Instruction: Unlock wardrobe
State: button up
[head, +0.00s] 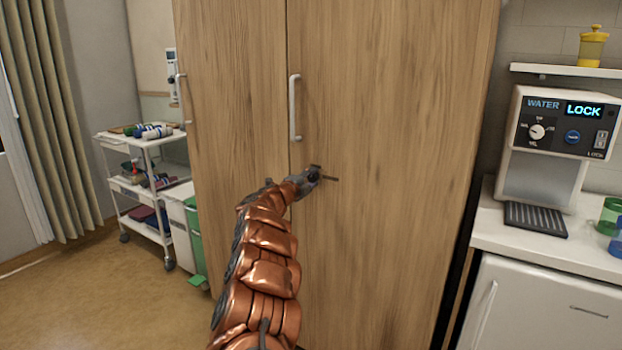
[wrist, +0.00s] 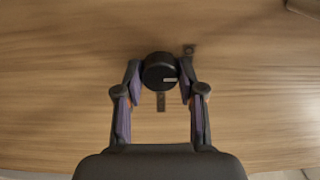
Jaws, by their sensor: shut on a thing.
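The wardrobe (head: 390,110) is tall, with light brown wood doors, and they look shut. In the wrist view, a round black knob (wrist: 160,66) with a short pale mark at its right side sits against the wood (wrist: 60,100). My gripper (wrist: 161,80) has one finger on each side of the knob and is shut on it. In the head view, my gripper (head: 312,177) is at the right door, below the white handle (head: 295,108); the knob is mostly hidden there. Small dark metal pieces show beside the knob.
A white trolley (head: 137,191) with bottles and cloths stands at the left, near a green bin (head: 194,232). At the right, a counter (head: 545,250) holds a water dispenser (head: 535,185) whose display reads LOCK. The floor at the left front is clear.

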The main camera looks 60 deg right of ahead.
jog(key=o, duration=1.1)
jog(key=shift+o, duration=0.2)
jog(key=shift+a, duration=0.1)
jog(key=a, duration=1.2)
jog(key=shift+s, duration=0.25)
jog(key=shift+d, duration=0.1)
